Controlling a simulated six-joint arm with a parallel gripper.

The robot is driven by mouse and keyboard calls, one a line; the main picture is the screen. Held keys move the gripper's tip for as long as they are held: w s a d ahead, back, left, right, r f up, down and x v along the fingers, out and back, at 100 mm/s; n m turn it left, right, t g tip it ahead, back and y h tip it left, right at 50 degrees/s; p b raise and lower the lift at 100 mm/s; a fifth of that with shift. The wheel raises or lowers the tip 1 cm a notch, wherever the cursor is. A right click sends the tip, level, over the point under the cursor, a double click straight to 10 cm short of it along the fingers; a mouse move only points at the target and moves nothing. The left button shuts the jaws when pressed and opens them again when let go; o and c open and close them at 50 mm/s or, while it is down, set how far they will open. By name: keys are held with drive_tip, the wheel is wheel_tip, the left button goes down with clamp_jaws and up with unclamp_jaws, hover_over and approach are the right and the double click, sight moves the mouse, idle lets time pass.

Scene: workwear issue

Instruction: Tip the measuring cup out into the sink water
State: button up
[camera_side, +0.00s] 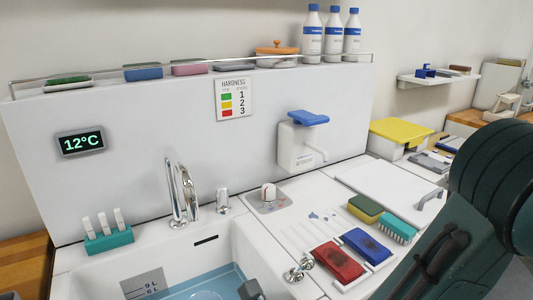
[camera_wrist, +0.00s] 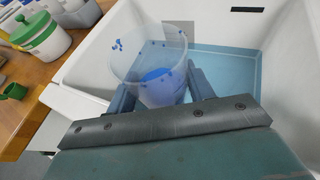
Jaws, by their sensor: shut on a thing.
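The clear measuring cup (camera_wrist: 122,66) shows in the wrist view with blue contents at its bottom and several blue specks high on its wall. My gripper (camera_wrist: 160,93) is shut on the cup, one finger on each side. The cup is held over the white sink (camera_wrist: 92,68), near its left wall in this view. The sink water (camera_wrist: 228,68) lies pale blue below and to the right. In the side view the water (camera_side: 205,284) shows at the bottom edge; the cup cannot be made out there, and my arm fills the lower right.
A chrome faucet (camera_side: 180,195) stands behind the sink. Sponges, a brush, and red and blue blocks (camera_side: 338,263) lie on the right counter. A white tub with a green lid (camera_wrist: 38,38) stands on wood left of the sink. A wall display (camera_side: 81,143) reads 12°C.

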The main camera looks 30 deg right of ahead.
drive_tip(key=shift+w, duration=0.1)
drive_tip(key=shift+w+d+r+m+y, duration=0.15)
drive_tip(key=shift+d+r+m+y, duration=0.2)
drive_tip(key=shift+m, duration=0.25)
drive_tip(key=shift+w+d+f+m+g+y, duration=0.4)
drive_tip(key=shift+d+m+y, duration=0.2)
drive_tip(key=shift+m, duration=0.2)
wheel_tip(320, 180, up, 8)
drive_tip(key=w+d+m+g+y+p, duration=0.1)
drive_tip(key=d+m+y, duration=0.1)
drive_tip(key=m+y, duration=0.3)
drive_tip(key=m, duration=0.4)
drive_tip(key=shift+d+f+y, duration=0.2)
drive_tip(key=shift+f+y, duration=0.05)
drive_tip(key=shift+y, duration=0.1)
idle(0.5)
drive_tip(key=shift+m+p, duration=0.35)
drive_tip(key=shift+m, duration=0.15)
